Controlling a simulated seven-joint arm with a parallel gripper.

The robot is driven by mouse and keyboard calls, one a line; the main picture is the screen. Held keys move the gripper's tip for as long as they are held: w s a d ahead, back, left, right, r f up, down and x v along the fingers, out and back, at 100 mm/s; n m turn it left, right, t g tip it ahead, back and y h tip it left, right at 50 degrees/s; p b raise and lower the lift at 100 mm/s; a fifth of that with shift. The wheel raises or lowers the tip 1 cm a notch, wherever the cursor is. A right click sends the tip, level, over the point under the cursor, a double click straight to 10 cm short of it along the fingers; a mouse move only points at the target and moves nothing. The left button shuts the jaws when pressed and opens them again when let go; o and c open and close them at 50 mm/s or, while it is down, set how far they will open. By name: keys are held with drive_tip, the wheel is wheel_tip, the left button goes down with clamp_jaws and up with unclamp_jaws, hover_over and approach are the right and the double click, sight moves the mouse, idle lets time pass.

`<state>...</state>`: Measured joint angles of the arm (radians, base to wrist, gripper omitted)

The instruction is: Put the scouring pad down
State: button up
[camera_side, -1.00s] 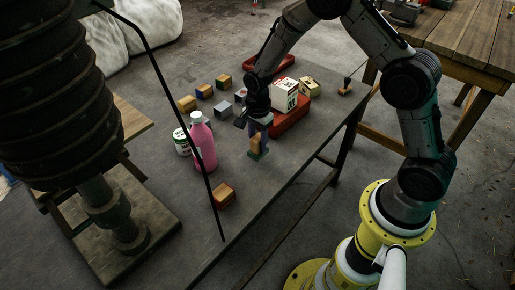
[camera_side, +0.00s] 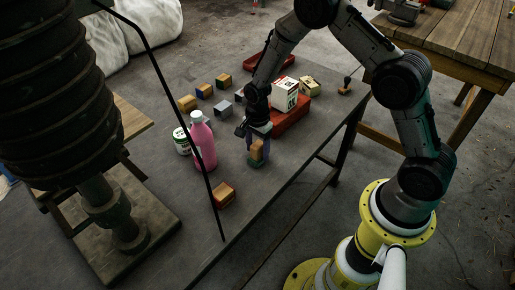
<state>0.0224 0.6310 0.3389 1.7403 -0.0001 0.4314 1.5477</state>
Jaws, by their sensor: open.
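My gripper (camera_side: 256,132) points down over the grey table, left of the red tray. Its jaws are open, though the fingers are small and dark in this view. Directly below and against it in the picture is a small orange-and-green piece (camera_side: 257,152), which looks like the scouring pad. A bluish-purple surface shows beside it. The gripper partly hides this spot, so I cannot tell whether the piece rests on the table or on something else, or whether a finger touches it.
A pink bottle (camera_side: 202,142) and a white-and-green can (camera_side: 182,141) stand to the left. An orange-brown block (camera_side: 223,194) lies in front. Several small blocks (camera_side: 187,103) lie behind. A white carton (camera_side: 285,94) stands by the red tray (camera_side: 293,117).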

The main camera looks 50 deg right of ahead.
sight(258, 144)
wheel_tip(258, 144, up, 12)
drive_tip(key=r, duration=0.1)
drive_tip(key=s+r+n+t, duration=0.3)
drive_tip(key=s+r+n, duration=0.6)
drive_tip(key=r, duration=0.6)
drive_tip(key=s+a+r+n+t, duration=0.1)
drive_tip(key=s+r+n+t, duration=0.1)
drive_tip(key=s+n, duration=0.7)
drive_tip(key=s+r, duration=0.1)
drive_tip(key=s, duration=0.7)
drive_tip(key=shift+r+t, duration=0.2)
drive_tip(key=shift+t, duration=0.1)
